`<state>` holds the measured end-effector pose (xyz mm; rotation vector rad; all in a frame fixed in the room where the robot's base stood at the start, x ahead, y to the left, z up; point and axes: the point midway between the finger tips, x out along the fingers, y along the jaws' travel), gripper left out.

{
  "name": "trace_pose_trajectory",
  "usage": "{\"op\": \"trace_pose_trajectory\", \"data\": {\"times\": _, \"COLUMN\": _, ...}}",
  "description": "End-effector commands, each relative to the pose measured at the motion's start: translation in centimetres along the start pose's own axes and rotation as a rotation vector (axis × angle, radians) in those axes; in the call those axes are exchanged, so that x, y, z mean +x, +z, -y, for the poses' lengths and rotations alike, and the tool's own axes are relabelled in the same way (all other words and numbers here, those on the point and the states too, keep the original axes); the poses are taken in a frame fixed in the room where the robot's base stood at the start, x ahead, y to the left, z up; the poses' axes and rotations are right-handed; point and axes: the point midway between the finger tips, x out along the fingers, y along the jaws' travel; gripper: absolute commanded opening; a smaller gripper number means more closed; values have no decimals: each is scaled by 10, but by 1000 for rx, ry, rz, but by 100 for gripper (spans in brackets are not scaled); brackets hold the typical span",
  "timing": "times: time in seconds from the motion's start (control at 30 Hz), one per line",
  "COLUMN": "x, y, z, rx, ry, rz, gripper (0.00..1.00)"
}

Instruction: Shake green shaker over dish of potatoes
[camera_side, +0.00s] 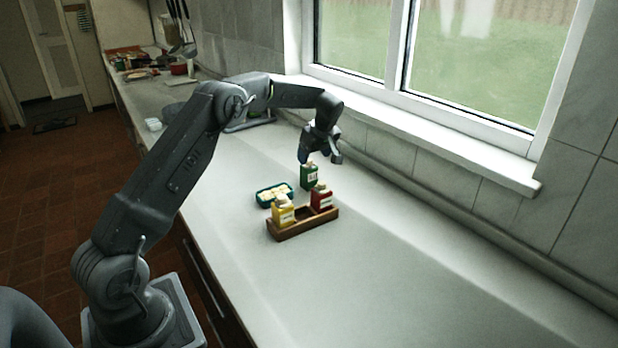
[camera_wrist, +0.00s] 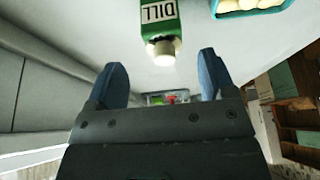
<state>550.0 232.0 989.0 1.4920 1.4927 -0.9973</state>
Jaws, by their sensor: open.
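The green shaker (camera_side: 309,177), with a pale cap, stands upright on the counter behind the wooden rack. In the wrist view the green shaker (camera_wrist: 160,22) shows a label reading DILL, upside down. The dish of potatoes (camera_side: 265,197) is a small teal dish with pale yellow pieces, left of the green shaker. Its edge also shows at the top right of the wrist view (camera_wrist: 250,11). My gripper (camera_side: 318,157) is above and close to the green shaker. In the wrist view its blue fingers (camera_wrist: 162,72) are spread apart, with the shaker's cap ahead of and between them, not held.
A wooden rack (camera_side: 304,226) in front of the dish holds a yellow shaker (camera_side: 283,212) and a red shaker (camera_side: 321,198), with an empty slot between them. The counter at the right is clear. The tiled wall and window sill (camera_side: 440,133) run along the back.

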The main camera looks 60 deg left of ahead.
Motion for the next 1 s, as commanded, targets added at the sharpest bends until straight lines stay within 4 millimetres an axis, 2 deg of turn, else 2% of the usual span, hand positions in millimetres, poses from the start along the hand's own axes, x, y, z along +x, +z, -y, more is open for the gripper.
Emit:
{"op": "trace_pose_trajectory", "data": {"times": 0.27, "x": 17, "y": 0, "z": 2, "rx": 0, "ry": -1, "rz": 0, "gripper": 77}}
{"op": "trace_pose_trajectory", "data": {"times": 0.53, "x": 55, "y": 0, "z": 4, "rx": 0, "ry": -1, "rz": 1, "gripper": 77}}
{"op": "trace_pose_trajectory", "data": {"times": 0.77, "x": 59, "y": -1, "z": 4, "rx": 0, "ry": 1, "rz": -1, "gripper": 77}}
{"op": "trace_pose_trajectory", "data": {"times": 1.0, "x": 58, "y": 0, "z": 4, "rx": 0, "ry": 1, "rz": 0, "gripper": 56}}
